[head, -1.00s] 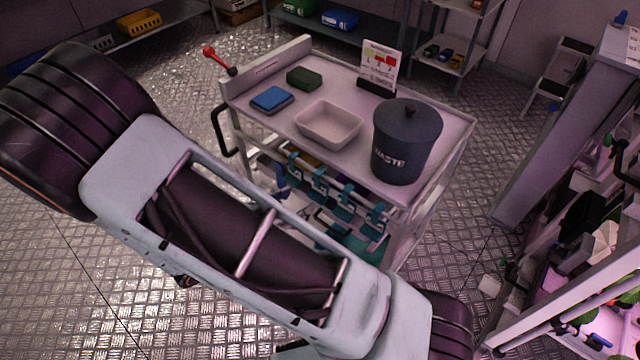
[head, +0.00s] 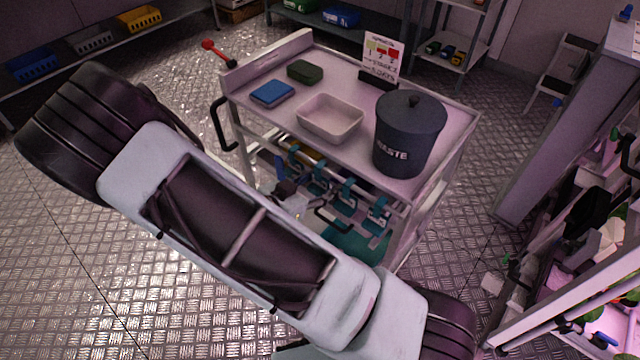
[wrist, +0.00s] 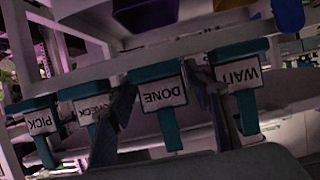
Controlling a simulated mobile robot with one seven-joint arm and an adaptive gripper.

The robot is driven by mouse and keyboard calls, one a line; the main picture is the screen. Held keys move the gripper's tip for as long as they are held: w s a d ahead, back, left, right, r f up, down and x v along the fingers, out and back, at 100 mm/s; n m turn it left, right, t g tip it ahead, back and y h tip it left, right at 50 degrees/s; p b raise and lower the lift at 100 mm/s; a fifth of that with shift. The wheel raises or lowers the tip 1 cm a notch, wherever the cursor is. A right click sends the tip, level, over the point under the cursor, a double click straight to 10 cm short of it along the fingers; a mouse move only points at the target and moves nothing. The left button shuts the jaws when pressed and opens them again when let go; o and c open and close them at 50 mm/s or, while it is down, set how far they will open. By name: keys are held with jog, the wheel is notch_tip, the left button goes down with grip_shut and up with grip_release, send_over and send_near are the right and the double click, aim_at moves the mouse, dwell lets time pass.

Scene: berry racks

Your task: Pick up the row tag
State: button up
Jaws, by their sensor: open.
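Several teal tags with white labels hang in a row from a rail on the cart's side. In the wrist view they show upside down as PICK (wrist: 41,122), CHECK (wrist: 88,108), DONE (wrist: 158,95) and WAIT (wrist: 238,73). The row also shows in the head view, where the labels are too small to read. My gripper (wrist: 160,80) is open and empty, with one finger on each side of the DONE tag in the picture. I cannot tell whether a finger touches it. The CHECK tag is partly behind the left finger, and the WAIT tag is close to the right one.
The white cart (head: 270,130) carries a blue block (head: 272,94), a green block (head: 305,72), a pale tray (head: 330,118), a dark WASTE bin (head: 408,135) and a small sign (head: 381,58). A rack with plants (head: 590,260) stands at right. The floor at left is clear.

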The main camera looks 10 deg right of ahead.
jog(key=c, duration=0.9)
